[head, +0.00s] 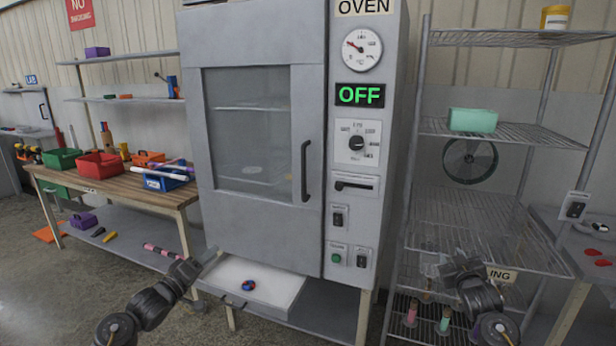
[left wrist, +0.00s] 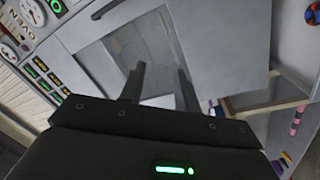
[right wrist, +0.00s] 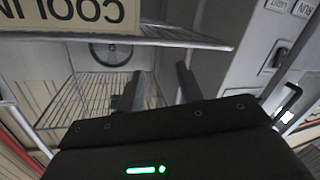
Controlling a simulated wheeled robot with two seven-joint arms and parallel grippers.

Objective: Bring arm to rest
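My left gripper (head: 208,257) is in front of the oven's lower left corner. In the left wrist view its two fingers (left wrist: 160,88) stand apart with nothing between them. My right gripper (head: 462,264) is in front of the wire rack at the right, beside the partly hidden "...ING" sign (head: 500,275). In the right wrist view its fingers (right wrist: 158,88) are also apart and empty. Both grippers are raised clear of the floor, and I see neither touching anything.
The closed oven (head: 262,235) shows OFF. Below it, a white tray (head: 275,272) holds a small red-and-blue object (head: 248,285). A wooden bench (head: 110,183) with bins stands left. The wire rack (head: 470,130) holds a green block (head: 473,120); pink (head: 411,313) and green (head: 445,320) pieces are low there.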

